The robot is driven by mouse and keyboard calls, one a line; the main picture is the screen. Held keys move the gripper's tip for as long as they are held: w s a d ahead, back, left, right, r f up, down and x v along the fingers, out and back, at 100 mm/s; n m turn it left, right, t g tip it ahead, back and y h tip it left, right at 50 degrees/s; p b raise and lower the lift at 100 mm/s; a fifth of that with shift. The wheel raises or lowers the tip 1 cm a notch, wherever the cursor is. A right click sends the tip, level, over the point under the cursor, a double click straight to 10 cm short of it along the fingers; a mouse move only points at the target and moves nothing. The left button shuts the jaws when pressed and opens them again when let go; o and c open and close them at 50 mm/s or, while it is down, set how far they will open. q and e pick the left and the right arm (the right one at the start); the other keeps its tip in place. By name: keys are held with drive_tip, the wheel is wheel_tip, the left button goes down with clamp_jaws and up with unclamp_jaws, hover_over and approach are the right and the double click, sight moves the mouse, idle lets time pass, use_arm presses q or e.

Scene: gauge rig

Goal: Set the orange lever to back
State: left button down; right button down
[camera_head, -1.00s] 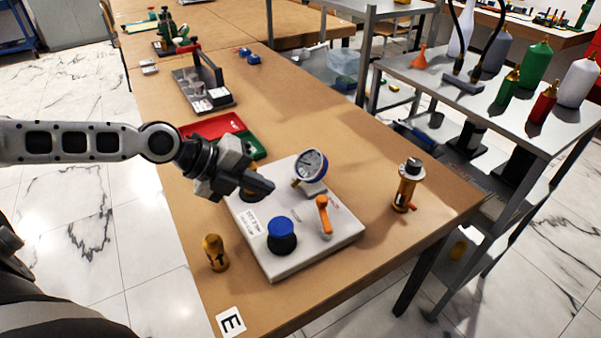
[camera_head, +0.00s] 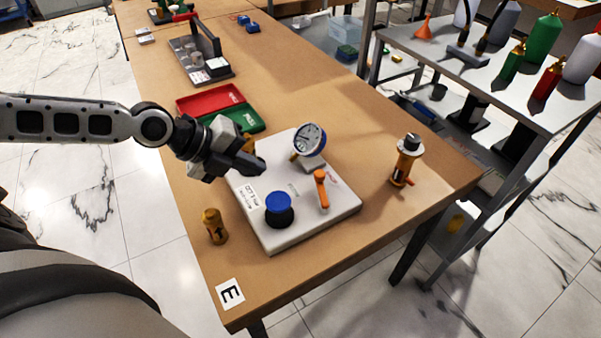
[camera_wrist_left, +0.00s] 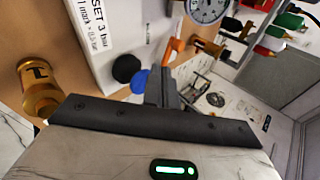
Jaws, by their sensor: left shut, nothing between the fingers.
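The orange lever (camera_head: 320,188) stands roughly upright on the right part of the white gauge rig plate (camera_head: 285,238). It also shows in the left wrist view (camera_wrist_left: 173,50), partly behind the fingers. A blue-topped knob (camera_head: 278,206) stands left of the lever, and a round dial gauge (camera_head: 308,141) behind it. My left gripper (camera_head: 258,167) is shut and empty above the left back part of the plate, apart from the lever. In the left wrist view its fingers (camera_wrist_left: 163,88) are together. My right gripper is not in view.
A brass cylinder (camera_head: 214,227) stands left of the plate, and a brass fitting with an orange handle (camera_head: 405,160) to its right. Red (camera_head: 210,100) and green (camera_head: 240,119) trays lie behind. The table's front right is clear. A metal shelf with bottles stands at right.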

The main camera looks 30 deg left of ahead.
sight(316, 180)
use_arm(q)
drive_tip(key=x, duration=0.8)
drive_tip(key=shift+w+d+p, duration=0.1)
drive_tip(key=shift+d+p, duration=0.1)
drive_tip(key=shift+p, duration=0.15)
drive_tip(key=shift+w+d+r+p, duration=0.1)
drive_tip(key=shift+w+d+p, duration=0.35)
drive_tip(key=shift+w+d, duration=0.7)
drive_tip(key=shift+w, duration=0.2)
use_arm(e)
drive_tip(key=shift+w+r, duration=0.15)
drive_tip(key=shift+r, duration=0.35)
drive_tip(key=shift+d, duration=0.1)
